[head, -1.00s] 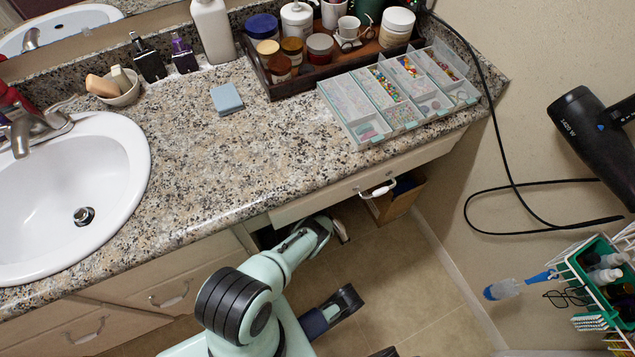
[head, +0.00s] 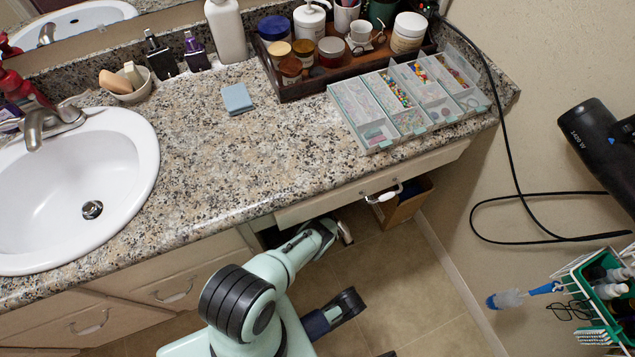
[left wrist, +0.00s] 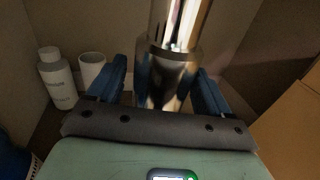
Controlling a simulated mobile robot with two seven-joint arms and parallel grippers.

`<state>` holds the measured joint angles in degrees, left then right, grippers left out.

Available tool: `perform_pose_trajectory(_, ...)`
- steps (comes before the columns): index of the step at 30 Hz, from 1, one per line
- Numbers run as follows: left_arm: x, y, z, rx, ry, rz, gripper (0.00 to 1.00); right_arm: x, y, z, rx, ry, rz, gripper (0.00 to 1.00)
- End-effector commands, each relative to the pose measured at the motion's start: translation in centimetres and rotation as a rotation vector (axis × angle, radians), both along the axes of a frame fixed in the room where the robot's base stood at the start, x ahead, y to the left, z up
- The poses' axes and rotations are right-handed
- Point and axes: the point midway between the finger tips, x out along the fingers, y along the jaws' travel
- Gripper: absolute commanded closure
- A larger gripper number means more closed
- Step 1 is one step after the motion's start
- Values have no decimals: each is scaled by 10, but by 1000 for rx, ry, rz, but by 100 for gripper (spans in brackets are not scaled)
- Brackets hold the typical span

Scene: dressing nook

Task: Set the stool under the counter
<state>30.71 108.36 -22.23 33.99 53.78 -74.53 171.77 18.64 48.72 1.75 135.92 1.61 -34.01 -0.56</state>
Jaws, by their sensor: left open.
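The granite counter (head: 270,160) runs across the head view, with an open knee space below its drawer front. My left arm reaches in under the counter edge there, and the counter hides its gripper in the head view. In the left wrist view my left gripper (left wrist: 161,76) is open, with one blue finger on each side of a shiny chrome post (left wrist: 178,28). The post looks like part of the stool. I cannot tell whether the fingers touch it. The stool's seat and base are not clearly seen.
A white bottle (left wrist: 57,78) and a white cup (left wrist: 92,70) stand left of the gripper under the counter. A cardboard box (head: 404,203) stands below the counter's right end. A wire basket (head: 600,290) hangs at the right. Tiled floor (head: 410,290) shows free in front.

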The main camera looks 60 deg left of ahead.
Motion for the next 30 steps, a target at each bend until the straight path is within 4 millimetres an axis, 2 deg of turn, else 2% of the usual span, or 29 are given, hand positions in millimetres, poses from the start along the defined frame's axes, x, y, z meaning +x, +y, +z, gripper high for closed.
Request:
perform_pose_trajectory(4, -8, -27, 3, -4, 1, -2, 20, -5, 7, 17, 14, 6, 13, 6)
perform_pose_trajectory(9, -20, -64, 3, -4, 1, -2, 20, -27, 18, 31, 42, 64, 35, 6)
perform_pose_trajectory(15, -32, -101, 2, -3, 1, -2, 20, -43, 27, 41, 64, 108, 53, 6)
perform_pose_trajectory(21, -38, -118, 1, -1, 0, -2, 20, -50, 30, 44, 72, 126, 60, 6)
perform_pose_trajectory(30, -39, -120, 0, -1, 0, -1, 20, -51, 30, 44, 74, 129, 61, 6)
